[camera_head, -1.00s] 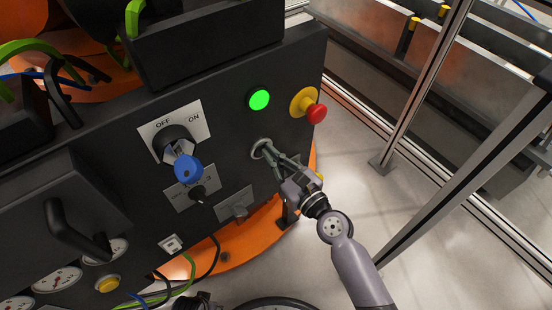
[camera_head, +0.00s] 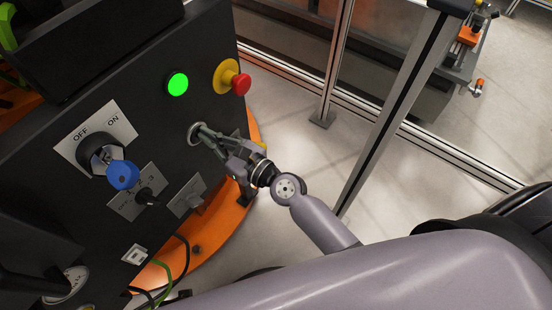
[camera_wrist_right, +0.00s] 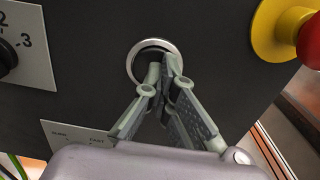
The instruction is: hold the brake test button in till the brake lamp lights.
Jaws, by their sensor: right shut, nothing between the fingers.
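The button on the dark panel sits inside a bright metal ring (camera_head: 192,134), which also shows in the wrist view (camera_wrist_right: 131,66). My right gripper (camera_head: 202,131) is shut and empty. In the wrist view its fingertips (camera_wrist_right: 164,64) are at the ring's opening and cover much of the button face. I cannot tell exactly how far the button is pressed in. A round green lamp (camera_head: 177,85) above the button is lit; I cannot read a label for it. My left gripper is not in view.
A red emergency stop (camera_head: 241,84) on a yellow base (camera_head: 222,74) sticks out right of the lamp. A blue-handled OFF/ON switch (camera_head: 123,175) and a black knob (camera_head: 147,195) are to the left.

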